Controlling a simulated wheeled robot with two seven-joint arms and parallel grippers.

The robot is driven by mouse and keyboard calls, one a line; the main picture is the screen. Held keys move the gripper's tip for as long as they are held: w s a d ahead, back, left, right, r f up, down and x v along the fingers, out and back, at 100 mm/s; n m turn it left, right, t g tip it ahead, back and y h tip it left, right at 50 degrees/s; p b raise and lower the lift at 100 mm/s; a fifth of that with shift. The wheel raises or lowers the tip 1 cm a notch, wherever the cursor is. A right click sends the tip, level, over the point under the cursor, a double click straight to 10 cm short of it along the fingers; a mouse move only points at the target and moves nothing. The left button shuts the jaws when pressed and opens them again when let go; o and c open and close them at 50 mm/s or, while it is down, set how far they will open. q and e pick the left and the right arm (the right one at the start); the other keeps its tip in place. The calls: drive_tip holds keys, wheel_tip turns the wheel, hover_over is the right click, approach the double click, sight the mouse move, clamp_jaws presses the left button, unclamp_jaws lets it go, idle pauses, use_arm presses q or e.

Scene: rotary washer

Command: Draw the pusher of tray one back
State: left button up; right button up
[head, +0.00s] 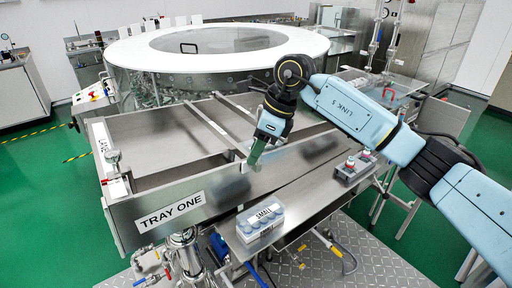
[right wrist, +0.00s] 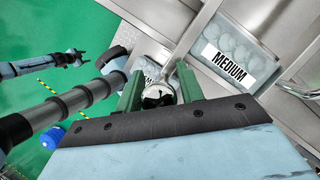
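The metal tray labelled TRAY ONE (head: 170,212) stands in front of the round washer in the head view. Thin metal bars (head: 213,117) cross its top; I cannot tell for certain which part is the pusher. My right gripper (head: 252,160) points down at the tray's right-hand wall, close to its upper edge. In the right wrist view its green fingers (right wrist: 159,88) are apart, with a round pale piece with a dark middle between them; I cannot tell whether they touch it. My left gripper (right wrist: 78,58) shows small at the left of the right wrist view; its opening is unclear.
A box labelled SMALL (head: 260,220) stands on the metal shelf right of the tray. A grey rack with red-topped items (head: 355,166) stands farther along it. A box labelled MEDIUM (right wrist: 230,62) shows in the right wrist view. The round washer (head: 215,45) is behind.

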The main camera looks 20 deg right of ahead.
drive_tip(key=shift+a+f, duration=0.1)
drive_tip(key=shift+f, duration=0.2)
clamp_jaws()
drive_tip(key=s+a+r+b, duration=0.1)
drive_tip(key=s+a, duration=0.2)
drive_tip(key=a, duration=0.7)
drive_tip(key=s+a+r+b, duration=0.1)
drive_tip(key=s+a, duration=0.3)
drive_tip(key=a, duration=0.7)
drive_tip(key=shift+s+r+b, duration=0.3)
drive_tip(key=shift+r+b, duration=0.05)
drive_tip(key=shift+b, duration=0.25)
drive_tip(key=shift+c, duration=0.9)
unclamp_jaws()
drive_tip(key=shift+o, duration=0.9)
drive_tip(key=shift+a, duration=0.2)
drive_tip(key=shift+d, duration=0.15)
